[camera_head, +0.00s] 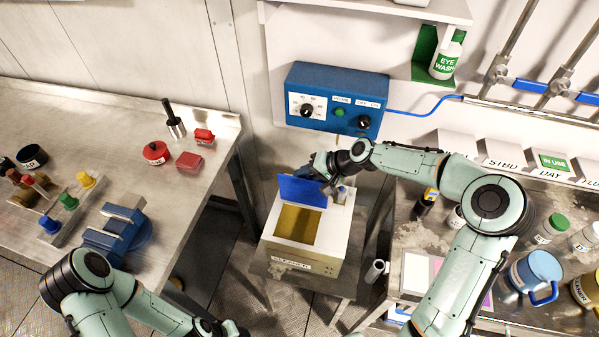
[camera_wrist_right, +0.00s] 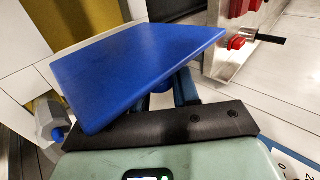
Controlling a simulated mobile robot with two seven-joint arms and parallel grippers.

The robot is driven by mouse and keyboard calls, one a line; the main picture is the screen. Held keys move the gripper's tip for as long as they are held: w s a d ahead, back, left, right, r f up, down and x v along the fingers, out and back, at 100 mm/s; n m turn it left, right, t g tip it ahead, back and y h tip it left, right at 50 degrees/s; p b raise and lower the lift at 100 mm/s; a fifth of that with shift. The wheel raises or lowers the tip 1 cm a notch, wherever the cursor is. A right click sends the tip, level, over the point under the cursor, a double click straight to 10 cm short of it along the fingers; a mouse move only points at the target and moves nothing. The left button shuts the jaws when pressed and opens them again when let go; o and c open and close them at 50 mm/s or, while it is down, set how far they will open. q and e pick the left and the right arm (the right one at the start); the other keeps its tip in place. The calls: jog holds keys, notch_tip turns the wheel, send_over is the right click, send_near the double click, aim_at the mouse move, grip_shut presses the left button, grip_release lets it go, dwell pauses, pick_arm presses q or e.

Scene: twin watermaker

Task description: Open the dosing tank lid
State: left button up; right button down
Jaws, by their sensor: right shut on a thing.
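The dosing tank (camera_head: 338,245) is a cream box on a low stand in the middle of the head view. Its blue lid (camera_head: 301,192) is tilted up at the back of the opening, showing the yellow-brown inside (camera_head: 297,224). The lid also fills the middle of the right wrist view (camera_wrist_right: 140,70). My right gripper (camera_head: 326,174) is at the lid's upper right edge and shut on it; the lid hides part of its fingers in the wrist view (camera_wrist_right: 172,92). My left gripper (camera_head: 232,330) is low at the bottom edge, away from the tank, its fingers not clear.
A blue control box (camera_head: 336,98) with dials hangs on the wall behind the tank. A left metal bench (camera_head: 185,120) holds red parts, coloured plugs and a blue clamp-like device. A right bench (camera_head: 420,235) holds bottles and mugs. Floor shows between the left bench and tank.

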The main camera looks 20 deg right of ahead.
pick_arm(q)
jog(key=shift+w, duration=0.65)
pick_arm(e)
jog(key=shift+w+d, duration=0.15)
jog(key=shift+w, duration=0.25)
pick_arm(q)
jog(key=shift+r, duration=0.1)
pick_arm(e)
jog(key=c, duration=0.9)
grip_release()
pick_arm(q)
jog(key=shift+s+f+b, duration=0.8)
jog(key=shift+s+f, duration=0.3)
jog(key=shift+s, duration=0.1)
pick_arm(e)
jog(key=shift+v, duration=6.65)
jog(key=shift+w+d, duration=0.15)
